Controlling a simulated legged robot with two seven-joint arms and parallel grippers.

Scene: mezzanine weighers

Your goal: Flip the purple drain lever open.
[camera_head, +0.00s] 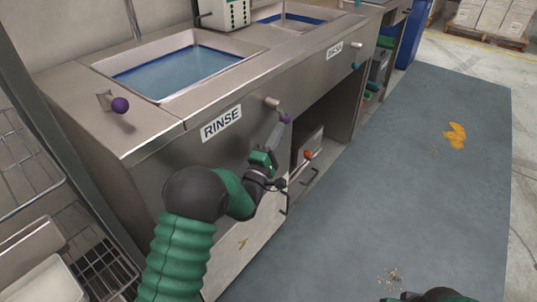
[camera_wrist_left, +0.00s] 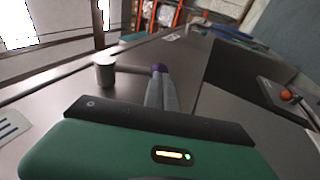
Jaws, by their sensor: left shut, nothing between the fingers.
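The purple drain lever sticks out of the steel front panel below the first basin, right of the RINSE label. Its round hub (camera_head: 272,102) and purple tip (camera_head: 286,118) show in the head view. In the left wrist view, a short rod runs from the hub (camera_wrist_left: 105,70) sideways to the purple tip (camera_wrist_left: 158,68). My left gripper (camera_head: 282,123) is shut and empty, with its fingertips right at the purple tip. The fingers (camera_wrist_left: 161,92) partly cover the tip, and I cannot tell whether they touch. A green and black part of my right side shows at the bottom edge; its fingers are hidden.
A purple knob (camera_head: 120,104) stands on the counter left of the water-filled basin (camera_head: 178,72). A second station has a teal-tipped lever (camera_head: 355,66). An orange-red knob (camera_head: 308,154) sits low in the open bay. Wire shelving (camera_head: 95,255) stands left. The blue-grey floor mat (camera_head: 430,170) is mostly clear.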

